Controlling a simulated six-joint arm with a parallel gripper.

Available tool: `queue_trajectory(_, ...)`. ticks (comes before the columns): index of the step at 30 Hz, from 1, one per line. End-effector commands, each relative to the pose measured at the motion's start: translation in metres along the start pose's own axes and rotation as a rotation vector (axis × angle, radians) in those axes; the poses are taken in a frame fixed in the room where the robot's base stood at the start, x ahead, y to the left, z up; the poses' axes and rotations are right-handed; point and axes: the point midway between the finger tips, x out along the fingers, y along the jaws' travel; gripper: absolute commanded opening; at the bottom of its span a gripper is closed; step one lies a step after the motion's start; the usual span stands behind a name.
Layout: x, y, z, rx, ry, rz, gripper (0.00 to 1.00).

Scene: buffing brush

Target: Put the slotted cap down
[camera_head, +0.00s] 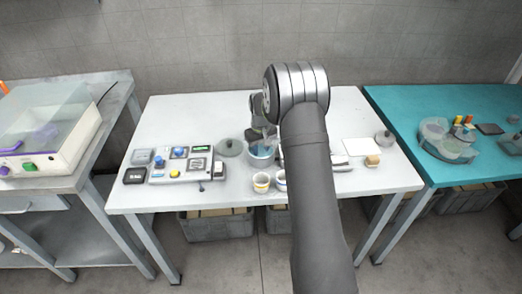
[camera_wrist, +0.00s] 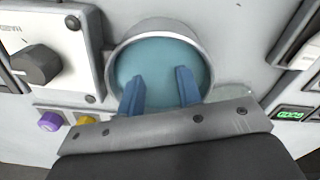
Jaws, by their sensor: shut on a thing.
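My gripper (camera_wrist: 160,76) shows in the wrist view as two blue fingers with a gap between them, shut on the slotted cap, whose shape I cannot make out. The fingers point over a round pot (camera_wrist: 206,50) with a grey rim and a teal inside. In the head view the pot (camera_head: 261,155) stands near the middle of the white table (camera_head: 340,108), with my gripper just above it. My arm hides part of this area. I cannot tell whether the fingers or the cap touch the pot.
A grey round lid with a knob (camera_head: 229,148) lies left of the pot. A control panel (camera_head: 182,168) stands further left. A small yellow-banded cup (camera_head: 261,182) is in front. A white sheet (camera_head: 360,147) and a tan block (camera_head: 373,161) lie right. The table's back left is clear.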

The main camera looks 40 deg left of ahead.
Motion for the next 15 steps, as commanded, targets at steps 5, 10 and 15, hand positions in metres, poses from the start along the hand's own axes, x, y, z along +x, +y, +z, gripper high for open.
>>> queue_trajectory(5, -0.0008, 0.0002, -0.0001, 0.000, 0.001, 0.000, 0.10)
queue_trajectory(10, 0.0026, 0.0001, 0.0000, 0.000, 0.000, 0.000, 0.35)
queue_trajectory(15, 0.0023, 0.0001, 0.0001, 0.000, 0.000, 0.000, 0.53)
